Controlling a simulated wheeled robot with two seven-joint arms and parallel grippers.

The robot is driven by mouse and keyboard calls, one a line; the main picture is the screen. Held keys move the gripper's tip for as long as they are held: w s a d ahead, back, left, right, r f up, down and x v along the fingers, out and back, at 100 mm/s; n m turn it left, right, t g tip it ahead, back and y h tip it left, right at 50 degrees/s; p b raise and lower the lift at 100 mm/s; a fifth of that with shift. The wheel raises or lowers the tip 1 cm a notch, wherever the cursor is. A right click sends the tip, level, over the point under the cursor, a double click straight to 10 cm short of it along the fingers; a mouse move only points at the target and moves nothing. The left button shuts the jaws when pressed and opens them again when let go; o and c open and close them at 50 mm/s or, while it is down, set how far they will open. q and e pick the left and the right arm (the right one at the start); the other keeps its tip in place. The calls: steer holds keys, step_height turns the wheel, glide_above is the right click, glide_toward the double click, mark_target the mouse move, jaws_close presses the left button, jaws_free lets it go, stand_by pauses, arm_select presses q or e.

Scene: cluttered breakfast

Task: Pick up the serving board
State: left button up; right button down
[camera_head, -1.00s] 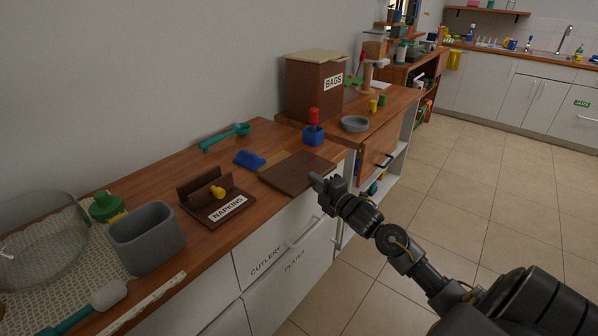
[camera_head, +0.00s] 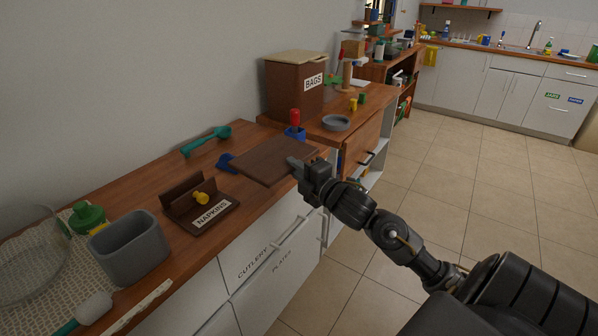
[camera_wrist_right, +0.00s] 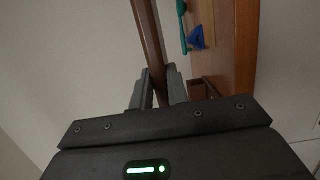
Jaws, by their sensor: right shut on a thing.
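The serving board (camera_head: 272,161) is a flat dark brown rectangle in the head view. It appears raised above the wooden counter and covers part of the blue thing behind it. My right gripper (camera_head: 297,164) is shut on its near right edge. In the right wrist view the board (camera_wrist_right: 147,35) shows edge-on as a brown strip between the two fingers of my right gripper (camera_wrist_right: 158,88). My left gripper is not in view.
A blue holder with a red-handled tool (camera_head: 295,122) stands just behind the board. A blue object (camera_head: 227,163) lies at its left, beside the napkin holder (camera_head: 213,217). A teal scoop (camera_head: 206,139) lies near the wall. The brown bags bin (camera_head: 290,92) stands behind.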

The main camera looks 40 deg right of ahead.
steer(key=s+a+r, duration=0.3)
steer(key=s+a, duration=0.1)
steer(key=a, duration=0.1)
steer(key=shift+s, duration=0.4)
steer(key=c, duration=2)
jaws_free()
jaws_close()
